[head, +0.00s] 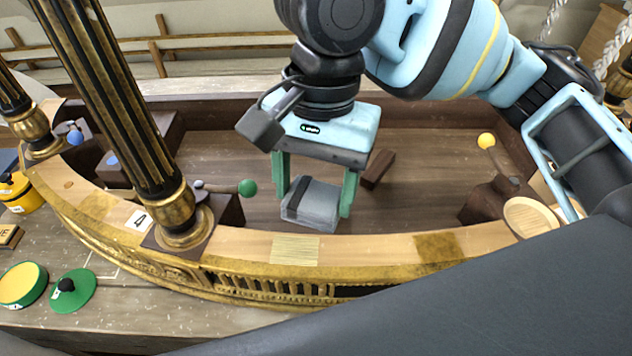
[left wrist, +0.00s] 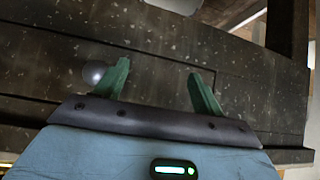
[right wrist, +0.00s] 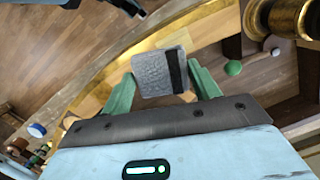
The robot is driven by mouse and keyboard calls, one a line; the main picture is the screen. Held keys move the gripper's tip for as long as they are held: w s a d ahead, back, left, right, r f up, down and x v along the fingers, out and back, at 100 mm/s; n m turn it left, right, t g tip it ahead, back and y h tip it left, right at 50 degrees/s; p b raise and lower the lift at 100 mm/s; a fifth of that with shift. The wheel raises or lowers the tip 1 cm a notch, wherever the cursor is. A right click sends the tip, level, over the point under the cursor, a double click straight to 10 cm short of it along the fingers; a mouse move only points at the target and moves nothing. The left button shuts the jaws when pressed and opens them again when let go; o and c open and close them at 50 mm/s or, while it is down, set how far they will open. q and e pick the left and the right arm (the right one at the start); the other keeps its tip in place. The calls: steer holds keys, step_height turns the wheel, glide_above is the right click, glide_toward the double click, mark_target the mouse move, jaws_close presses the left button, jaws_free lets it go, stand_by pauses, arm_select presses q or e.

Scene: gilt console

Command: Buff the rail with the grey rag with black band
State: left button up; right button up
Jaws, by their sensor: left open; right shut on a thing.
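The grey rag with black band (head: 316,207) is a small block-like pad between the fingers of my right gripper (head: 313,188). The right gripper is shut on it, and the rag also shows in the right wrist view (right wrist: 160,72). The rail (head: 365,249) is a curved pale wood top with a gilt edge. In the head view the rag appears just behind the rail's middle; I cannot tell its height or any contact. Differently coloured patches (head: 295,249) (head: 438,246) mark the rail top. My left gripper (left wrist: 160,85) is open and empty in the left wrist view, outside the head view.
A black-and-gilt column (head: 135,120) stands on the rail at left. Levers with a green knob (head: 247,187) and a yellow knob (head: 486,140) stand behind the rail. A dark wooden block (head: 377,168) lies behind the gripper. Green discs (head: 72,291) lie at lower left.

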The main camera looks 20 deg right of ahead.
steer(key=shift+f, duration=0.15)
steer(key=shift+f, duration=1.6)
